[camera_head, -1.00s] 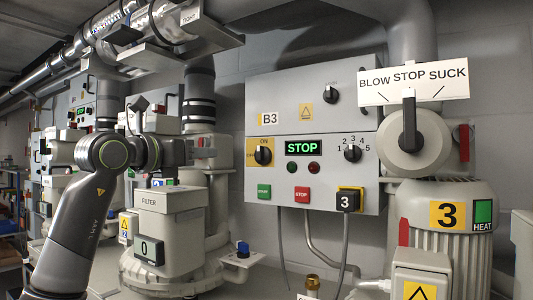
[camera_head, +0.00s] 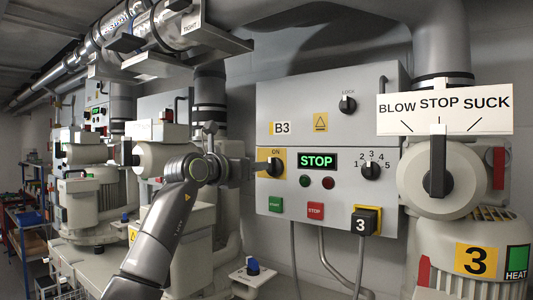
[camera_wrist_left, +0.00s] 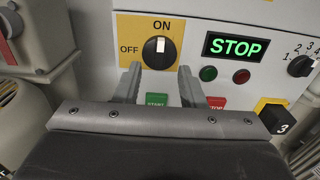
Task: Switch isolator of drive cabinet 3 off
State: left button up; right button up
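The drive cabinet (camera_head: 335,90), marked B3 and with a 3 plug, hangs on the wall. Its isolator is a black round knob (camera_wrist_left: 155,55) on a yellow plate (camera_wrist_left: 128,28). In the left wrist view the knob's white mark points up to ON, with OFF to its left. In the head view the knob (camera_head: 275,168) is just right of my left gripper (camera_head: 255,168). In the wrist view my left gripper (camera_wrist_left: 158,77) is open, its fingers at either side of and just below the knob, with nothing between them. Contact cannot be told. My right gripper is not in view.
The green STOP display (camera_head: 317,160), start button (camera_head: 275,204), stop button (camera_head: 315,210) and speed selector (camera_head: 371,171) share the cabinet face. A BLOW STOP SUCK lever (camera_head: 438,165) stands at right. Pipes run overhead; other blowers stand at left.

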aim_at(269, 161)
pick_arm(q)
jog(key=p+x, duration=0.3)
jog(key=x, duration=0.1)
jog(key=shift+r, duration=0.3)
jog(key=shift+w+d+f+p, duration=0.25)
jog(key=shift+w+d+p, duration=0.35)
jog(key=shift+w, duration=0.15)
grip_shut()
